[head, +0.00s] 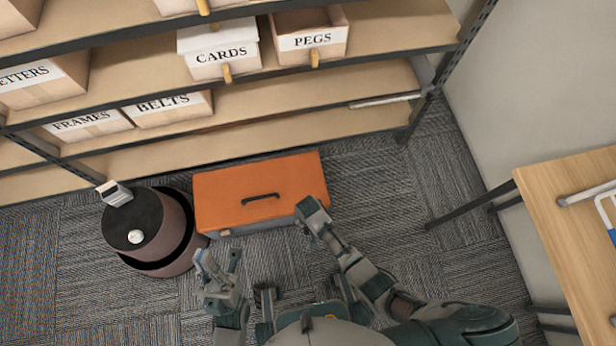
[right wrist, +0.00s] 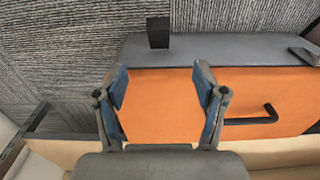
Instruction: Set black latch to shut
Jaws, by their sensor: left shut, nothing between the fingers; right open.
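An orange toolbox lid (head: 225,190) with a black handle (head: 262,197) tops a grey case on the carpet; the lid lies down. In the right wrist view, the black latch (right wrist: 158,32) sticks out past the edge of the grey front strip (right wrist: 220,50), apart from the orange lid. My right gripper (head: 309,212) is at the case's right front corner and hides part of it. In the right wrist view its blue-padded fingers (right wrist: 160,80) are open over the lid, with the latch beyond their tips. My left gripper (head: 217,262) is shut and empty, in front of the case's left end.
Shelves with labelled boxes (head: 220,50) rise behind. A wooden table (head: 570,190) is at right. Carpet right of the toolbox is clear.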

